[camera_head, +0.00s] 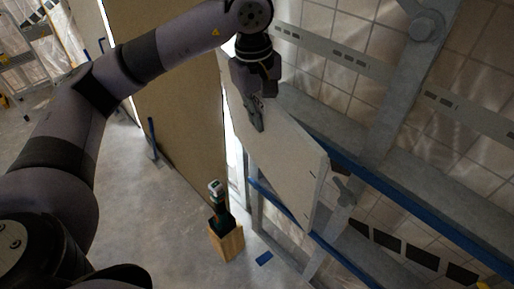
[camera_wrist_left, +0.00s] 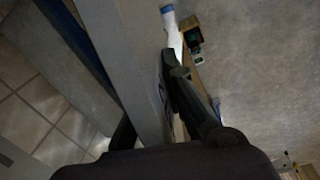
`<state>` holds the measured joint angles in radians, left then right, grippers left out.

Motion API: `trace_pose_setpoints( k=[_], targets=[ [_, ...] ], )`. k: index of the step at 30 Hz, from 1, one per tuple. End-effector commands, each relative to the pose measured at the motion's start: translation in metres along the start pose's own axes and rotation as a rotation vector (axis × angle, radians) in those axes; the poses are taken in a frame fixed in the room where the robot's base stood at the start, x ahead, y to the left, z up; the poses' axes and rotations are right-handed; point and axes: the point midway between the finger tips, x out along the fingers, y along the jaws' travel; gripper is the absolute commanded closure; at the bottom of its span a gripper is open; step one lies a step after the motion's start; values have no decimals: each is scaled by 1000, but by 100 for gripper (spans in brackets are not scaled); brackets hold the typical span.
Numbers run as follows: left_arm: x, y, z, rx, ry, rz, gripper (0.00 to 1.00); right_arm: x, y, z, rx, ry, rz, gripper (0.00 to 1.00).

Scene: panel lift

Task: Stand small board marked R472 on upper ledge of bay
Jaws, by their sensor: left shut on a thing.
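A small pale board (camera_head: 278,150) stands tilted beside the metal frame of the bay in the head view. Its marking cannot be read. My left gripper (camera_head: 257,112) is shut on its upper left edge, one finger lying over the front face. In the left wrist view the board (camera_wrist_left: 146,60) runs down close to the gripper finger. The bay's ledge with a blue front edge (camera_head: 348,170) passes behind the board's right end. Whether the board's lower edge touches a ledge cannot be told. My right gripper is not seen.
A wooden box (camera_head: 227,241) holding a dark tool stands on the concrete floor. A tall tan panel (camera_head: 180,100) stands behind my left arm. A slanted grey post (camera_head: 408,75) and a grey wing-like fitting (camera_head: 342,190) are near the board's right end.

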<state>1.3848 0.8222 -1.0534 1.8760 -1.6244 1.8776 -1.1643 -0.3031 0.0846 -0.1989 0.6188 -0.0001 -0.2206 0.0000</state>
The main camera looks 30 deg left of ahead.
Motion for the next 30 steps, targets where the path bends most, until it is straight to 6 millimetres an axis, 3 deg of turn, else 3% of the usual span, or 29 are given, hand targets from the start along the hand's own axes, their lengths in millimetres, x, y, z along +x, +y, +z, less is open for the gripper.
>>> trace_pose_setpoints(
  k=[1, 3, 7, 12, 18, 30],
  targets=[
    [-30, 6, -1, -35, 8, 16, 100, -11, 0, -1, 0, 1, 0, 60],
    [-56, 9, -2, -87, 13, 22, 100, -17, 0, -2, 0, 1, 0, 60],
    [-96, 12, -1, -164, 21, 29, 100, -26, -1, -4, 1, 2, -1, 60],
    [-127, 12, 0, -226, 27, 33, 100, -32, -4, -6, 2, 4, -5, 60],
    [-137, 14, 0, -249, 28, 34, 100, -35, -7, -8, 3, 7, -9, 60],
    [-130, 41, -6, -248, 27, 34, 100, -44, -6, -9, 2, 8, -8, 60]
  ],
)
